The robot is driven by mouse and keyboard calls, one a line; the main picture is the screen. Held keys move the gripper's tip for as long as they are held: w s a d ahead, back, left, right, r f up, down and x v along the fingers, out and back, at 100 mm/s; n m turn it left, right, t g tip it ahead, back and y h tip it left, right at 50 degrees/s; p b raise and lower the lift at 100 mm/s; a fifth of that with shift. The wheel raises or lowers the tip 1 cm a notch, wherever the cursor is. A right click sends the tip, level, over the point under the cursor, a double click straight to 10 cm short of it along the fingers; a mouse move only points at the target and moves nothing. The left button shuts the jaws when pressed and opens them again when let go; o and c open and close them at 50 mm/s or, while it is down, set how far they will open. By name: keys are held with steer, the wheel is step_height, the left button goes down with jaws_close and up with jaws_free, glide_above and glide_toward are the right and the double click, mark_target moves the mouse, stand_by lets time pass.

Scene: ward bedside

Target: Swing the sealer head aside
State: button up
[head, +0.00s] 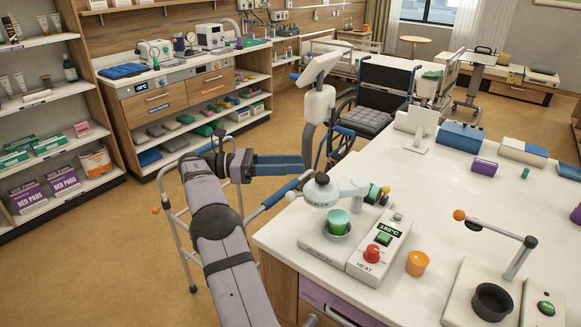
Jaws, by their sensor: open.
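The sealer stands at the near left corner of the white counter. My gripper (303,165), with blue fingers, is open and empty. It points right, up and left of the head and apart from it.
A heat control box (380,247) with a red knob and an orange cup (417,263) stand right of the sealer. Farther right is a device with an orange-tipped lever (495,231). A walker (178,235) and wheelchair (372,110) stand beyond the counter's left edge.

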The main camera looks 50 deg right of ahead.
steer(key=c, duration=0.4)
steer(key=shift+w+a+r, duration=0.2)
steer(key=shift+w, duration=0.1)
steer(key=c, duration=0.5)
steer(key=w+a+r+n+t+h+p, duration=0.1)
steer(key=w+a, duration=0.1)
steer(key=w+a+r+n+h+p, duration=0.1)
steer(key=w+a+r+p, duration=0.1)
steer(key=a, duration=0.1)
steer(key=w+a+r+t+p, duration=0.1)
steer(key=w+a, duration=0.1)
steer(key=w, duration=0.1)
steer(key=shift+a+r+n+t+h, duration=0.15)
steer(key=shift+r+n+t+h, duration=0.15)
steer(key=shift+n+h, duration=0.1)
jaws_close()
steer(key=s+a+f+n+t+h+p, duration=0.1)
steer(key=a+f+n+t+h+p, duration=0.25)
steer(key=a+f+n, duration=0.65)
steer(key=s+d+f+n+t, duration=0.2)
steer(key=s+f+n+t, duration=0.1)
steer(key=s+f+n, duration=0.4)
steer(key=shift+s+f+n, duration=0.2)
steer(key=shift+s+n, duration=0.4)
steer(key=shift+s, duration=0.55)
